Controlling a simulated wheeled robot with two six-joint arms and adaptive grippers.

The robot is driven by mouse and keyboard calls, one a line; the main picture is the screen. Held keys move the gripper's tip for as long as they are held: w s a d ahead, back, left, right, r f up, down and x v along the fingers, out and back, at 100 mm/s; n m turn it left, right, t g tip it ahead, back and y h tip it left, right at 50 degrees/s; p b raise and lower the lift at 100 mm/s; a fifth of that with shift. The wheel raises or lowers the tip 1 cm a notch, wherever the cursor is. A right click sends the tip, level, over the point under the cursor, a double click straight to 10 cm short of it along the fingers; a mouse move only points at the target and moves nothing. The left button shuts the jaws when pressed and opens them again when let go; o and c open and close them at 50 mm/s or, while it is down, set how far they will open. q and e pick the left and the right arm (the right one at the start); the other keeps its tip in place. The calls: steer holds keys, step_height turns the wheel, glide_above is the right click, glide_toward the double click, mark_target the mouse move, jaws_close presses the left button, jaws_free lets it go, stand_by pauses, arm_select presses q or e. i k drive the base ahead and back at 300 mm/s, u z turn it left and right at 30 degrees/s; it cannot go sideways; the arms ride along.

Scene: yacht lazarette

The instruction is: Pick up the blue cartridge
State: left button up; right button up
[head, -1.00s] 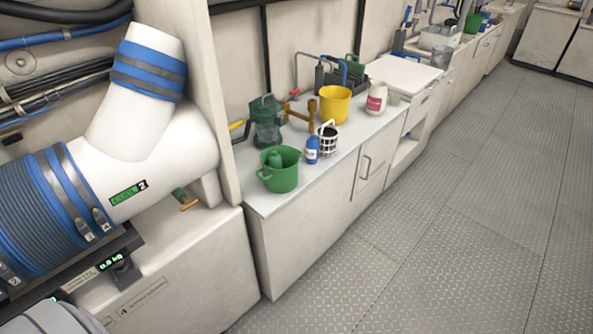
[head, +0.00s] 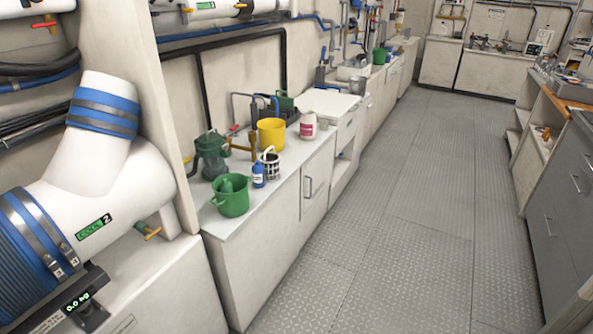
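No object is clearly recognisable as a blue cartridge. A small blue container (head: 258,176) with a pale label stands upright on the left counter, but I cannot tell whether it is the cartridge. It stands between a green bucket (head: 232,204) and a white basket with dark contents (head: 270,166). Neither of my grippers shows in the head view.
The counter (head: 222,226) also holds a dark green strainer (head: 211,157), a yellow bucket (head: 271,134) and a white jar with a red label (head: 308,126). Large white pipework (head: 100,190) fills the left. The grey floor (head: 400,220) is clear. A workbench (head: 565,200) stands right.

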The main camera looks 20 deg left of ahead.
mark_target(258, 169)
steer(key=z, duration=0.65)
steer(key=i, duration=2.25)
steer(key=u, duration=1.35)
steer(key=i, duration=0.8)
steer(key=u, duration=0.85)
